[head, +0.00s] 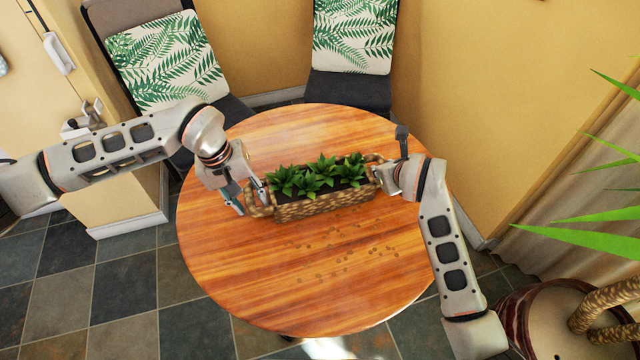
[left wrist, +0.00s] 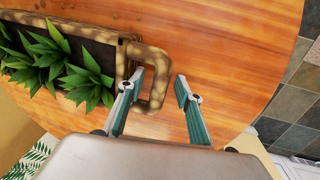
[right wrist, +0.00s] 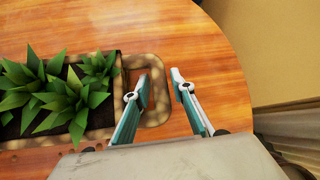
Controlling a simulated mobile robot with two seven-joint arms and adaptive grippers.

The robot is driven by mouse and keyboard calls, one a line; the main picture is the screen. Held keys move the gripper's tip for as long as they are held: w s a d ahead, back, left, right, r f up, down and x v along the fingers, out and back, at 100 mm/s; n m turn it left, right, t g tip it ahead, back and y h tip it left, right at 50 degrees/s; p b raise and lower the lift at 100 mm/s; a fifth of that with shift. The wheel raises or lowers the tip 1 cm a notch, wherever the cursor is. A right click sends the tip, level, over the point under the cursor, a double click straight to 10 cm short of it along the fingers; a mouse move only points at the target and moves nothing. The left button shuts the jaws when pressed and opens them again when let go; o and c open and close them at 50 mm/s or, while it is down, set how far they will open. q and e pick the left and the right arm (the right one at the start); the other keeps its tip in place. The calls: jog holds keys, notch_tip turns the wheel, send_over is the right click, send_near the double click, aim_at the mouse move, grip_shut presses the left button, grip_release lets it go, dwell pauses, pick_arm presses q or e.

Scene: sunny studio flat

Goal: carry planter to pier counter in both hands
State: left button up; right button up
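The planter (head: 325,206) is a long woven trough with green leafy plants and a loop handle at each end. It stands on the round wooden table (head: 330,290). My left gripper (head: 249,197) is at its left handle; in the left wrist view the open fingers (left wrist: 160,82) straddle the handle's outer bar (left wrist: 160,62), with visible gaps. My right gripper (head: 384,174) is at the right handle, partly hidden in the head view. In the right wrist view its open fingers (right wrist: 160,79) lie either side of that handle (right wrist: 158,112). I cannot clearly identify the pier counter.
Two dark chairs with leaf-print cushions (head: 165,62) (head: 354,35) stand behind the table. A large potted plant (head: 545,325) is at the lower right, its leaves reaching inward. Yellow walls close off the back and right. Tiled floor (head: 125,290) is open at lower left.

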pick_arm(q)
jog(key=c, duration=0.6)
pick_arm(e)
jog(key=c, duration=0.6)
pick_arm(q)
grip_shut()
pick_arm(e)
grip_shut()
